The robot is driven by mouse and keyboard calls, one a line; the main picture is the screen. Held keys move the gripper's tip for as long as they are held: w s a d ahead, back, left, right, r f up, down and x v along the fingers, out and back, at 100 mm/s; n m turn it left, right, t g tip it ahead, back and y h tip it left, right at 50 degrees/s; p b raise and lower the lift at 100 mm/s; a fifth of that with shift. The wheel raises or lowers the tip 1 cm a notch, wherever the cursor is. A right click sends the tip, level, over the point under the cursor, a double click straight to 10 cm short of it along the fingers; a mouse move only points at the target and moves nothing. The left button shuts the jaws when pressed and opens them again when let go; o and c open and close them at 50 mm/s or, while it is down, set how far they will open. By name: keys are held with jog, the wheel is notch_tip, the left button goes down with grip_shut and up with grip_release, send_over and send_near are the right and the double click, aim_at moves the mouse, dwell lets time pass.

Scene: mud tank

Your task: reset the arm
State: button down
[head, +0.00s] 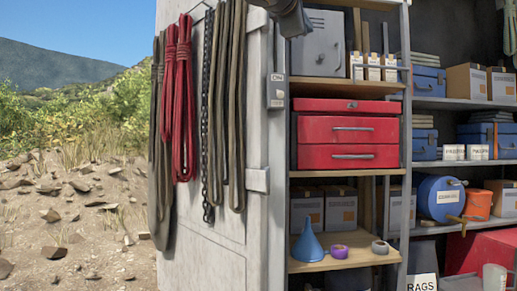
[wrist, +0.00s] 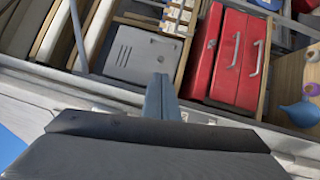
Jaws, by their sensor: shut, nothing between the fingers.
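My gripper (wrist: 161,84) shows in the wrist view as two narrow blue-grey fingers pressed together, with nothing between them. In that view it points toward the storage shelves, with a grey metal box (wrist: 142,55) and a red toolbox (wrist: 238,55) beyond the tips. I cannot tell how far the fingertips are from them. In the head view a dark part of my arm hangs at the top edge, in front of the shelf's upper left; the fingers cannot be made out there.
The red toolbox (head: 348,130) sits on the middle shelf, below the grey box (head: 317,46). A blue funnel (head: 307,245) and tape rolls (head: 339,251) stand lower. Ropes (head: 184,105) and a chain hang on the pale panel (head: 222,225) at left. Open dirt ground (head: 70,235) lies farther left.

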jog(key=w+d+f+m+g+y, duration=0.15)
jog(key=f+g, duration=0.25)
jog(key=f, duration=1.8)
jog(key=w+d+f+m+g+y, duration=0.1)
jog(key=d+f+g+y, duration=0.25)
jog(key=f, duration=1.75)
jog(key=s+d+f+m+g+y, duration=0.1)
jog(key=s+f+m+g, duration=0.3)
jog(key=s+f, duration=0.9)
jog(key=s+d+f+m+g+y, duration=0.1)
jog(key=s+f+m+g+y, duration=0.2)
jog(key=s+f, duration=1.1)
notch_tip(320, 180, down, 8)
jog(key=m+g, duration=0.2)
jog(key=m, duration=0.2)
jog(key=shift+s, duration=0.2)
jog(key=shift+d, duration=0.1)
